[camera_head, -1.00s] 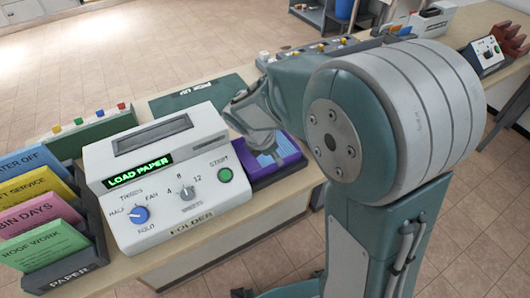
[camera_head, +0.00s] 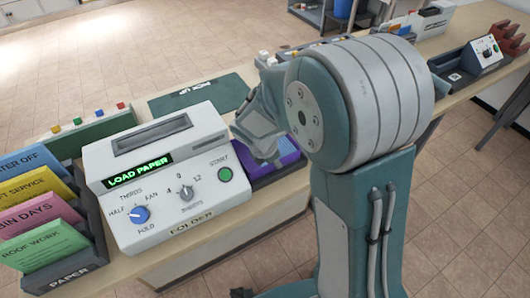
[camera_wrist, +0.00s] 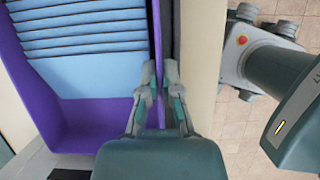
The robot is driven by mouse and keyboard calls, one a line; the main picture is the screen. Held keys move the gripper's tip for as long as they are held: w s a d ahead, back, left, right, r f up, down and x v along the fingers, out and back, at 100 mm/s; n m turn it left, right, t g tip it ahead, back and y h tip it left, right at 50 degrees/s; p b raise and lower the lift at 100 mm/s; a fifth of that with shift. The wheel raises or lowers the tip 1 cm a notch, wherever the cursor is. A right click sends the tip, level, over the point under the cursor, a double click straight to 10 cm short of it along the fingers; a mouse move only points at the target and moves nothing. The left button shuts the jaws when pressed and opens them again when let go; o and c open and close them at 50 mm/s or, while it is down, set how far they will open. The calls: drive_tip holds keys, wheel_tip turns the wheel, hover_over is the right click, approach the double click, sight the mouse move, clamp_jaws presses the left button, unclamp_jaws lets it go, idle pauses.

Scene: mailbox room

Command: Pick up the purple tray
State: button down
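The purple tray (camera_head: 287,147) sits on the counter just right of the folder machine, partly hidden behind my arm. In the wrist view the purple tray (camera_wrist: 75,125) holds a stack of light blue folded sheets (camera_wrist: 85,50). My gripper (camera_wrist: 158,75) has one finger inside the tray and the other outside its thin side wall. Both fingertips are close against that wall and look closed on it. My gripper (camera_head: 267,158) also shows at the tray in the head view. I see no clear gap under the tray.
The folder machine (camera_head: 165,190), reading "LOAD PAPER", stands close on the left. A paper rack (camera_head: 85,262) with coloured sheets is at the far left. A green "PICK UP" mat (camera_head: 200,93) lies behind. A dark bin with a control box (camera_head: 485,55) is at right.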

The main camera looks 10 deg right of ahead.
wheel_tip(320, 180, up, 18)
idle(0.7)
